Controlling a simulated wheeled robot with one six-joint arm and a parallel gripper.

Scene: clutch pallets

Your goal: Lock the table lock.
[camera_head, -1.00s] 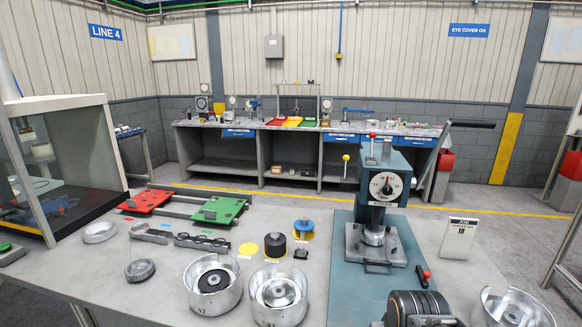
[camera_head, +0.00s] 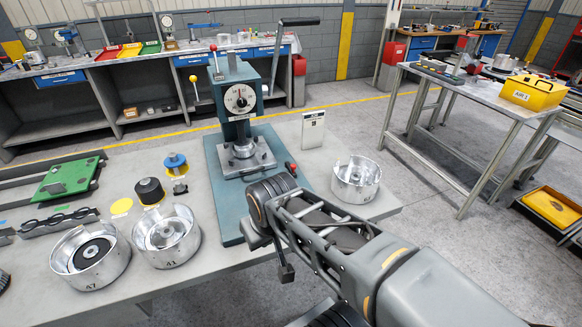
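The grey-green press (camera_head: 238,100) with a round dial stands on a blue-green base plate (camera_head: 222,178) on the table. A small red-handled lever (camera_head: 291,169) sits at the right edge of this plate, and it may be the table lock. Its locked or unlocked state is too small to tell. The press also has a red-knobbed lever (camera_head: 213,48) at its top left and a yellow knob (camera_head: 193,79) on its left side. My arm reaches in from the lower right, in front of the plate.
Metal housings (camera_head: 92,258) (camera_head: 167,237) stand at the table's front left, and another housing (camera_head: 356,180) stands right of the press. A white card stand (camera_head: 313,130) is behind the lever. A side table (camera_head: 480,100) with a yellow box (camera_head: 533,92) stands at the right.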

